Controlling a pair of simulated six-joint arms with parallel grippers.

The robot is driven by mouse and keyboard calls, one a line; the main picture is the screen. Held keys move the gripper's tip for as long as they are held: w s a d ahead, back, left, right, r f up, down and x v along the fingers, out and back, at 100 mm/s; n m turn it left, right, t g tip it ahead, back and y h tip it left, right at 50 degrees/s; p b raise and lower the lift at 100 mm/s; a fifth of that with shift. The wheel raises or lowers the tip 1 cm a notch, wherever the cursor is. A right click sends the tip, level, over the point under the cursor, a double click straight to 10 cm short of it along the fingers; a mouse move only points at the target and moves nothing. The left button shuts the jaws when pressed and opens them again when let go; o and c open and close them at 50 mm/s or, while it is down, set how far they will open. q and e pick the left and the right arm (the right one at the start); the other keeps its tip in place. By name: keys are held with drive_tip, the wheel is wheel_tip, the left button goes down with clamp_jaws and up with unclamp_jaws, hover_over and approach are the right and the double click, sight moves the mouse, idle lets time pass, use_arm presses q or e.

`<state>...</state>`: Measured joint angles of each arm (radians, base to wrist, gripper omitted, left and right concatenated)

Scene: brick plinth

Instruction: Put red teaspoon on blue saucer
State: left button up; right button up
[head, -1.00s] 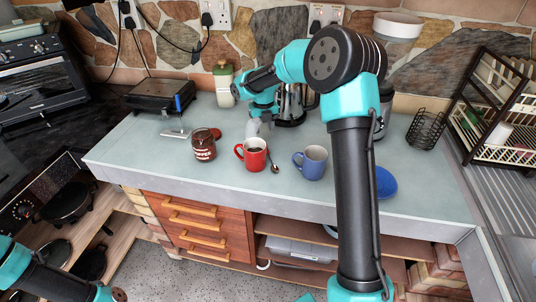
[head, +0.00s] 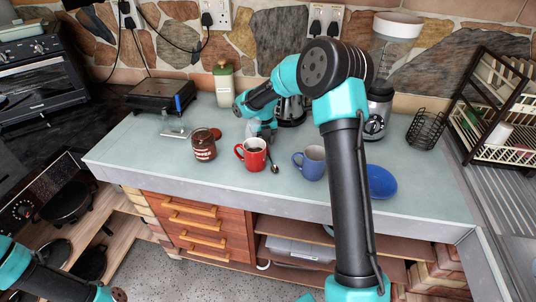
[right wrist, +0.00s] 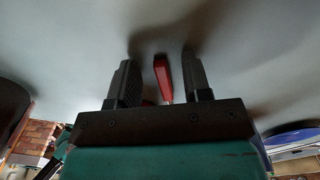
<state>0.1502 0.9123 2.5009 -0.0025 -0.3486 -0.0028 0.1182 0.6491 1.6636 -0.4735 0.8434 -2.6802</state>
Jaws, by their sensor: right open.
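The red teaspoon lies on the worktop beside the red mug; its metal bowl (head: 275,169) shows in the head view and my gripper partly hides the rest. In the right wrist view its red handle (right wrist: 162,76) lies between my open right fingers, with space on both sides. My right gripper (right wrist: 159,75) is low over the worktop, behind the red mug in the head view (head: 256,132). The blue saucer (head: 382,182) rests on the worktop to the right, partly hidden by my right arm. My left gripper is out of view; only part of the left arm shows.
A blue mug (head: 311,163) stands between spoon and saucer. A jar (head: 203,145) is left of the red mug. A blender (head: 377,112) and wire basket (head: 426,130) stand behind the saucer.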

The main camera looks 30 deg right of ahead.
drive_tip(key=shift+c, duration=0.3)
clamp_jaws()
idle(0.4)
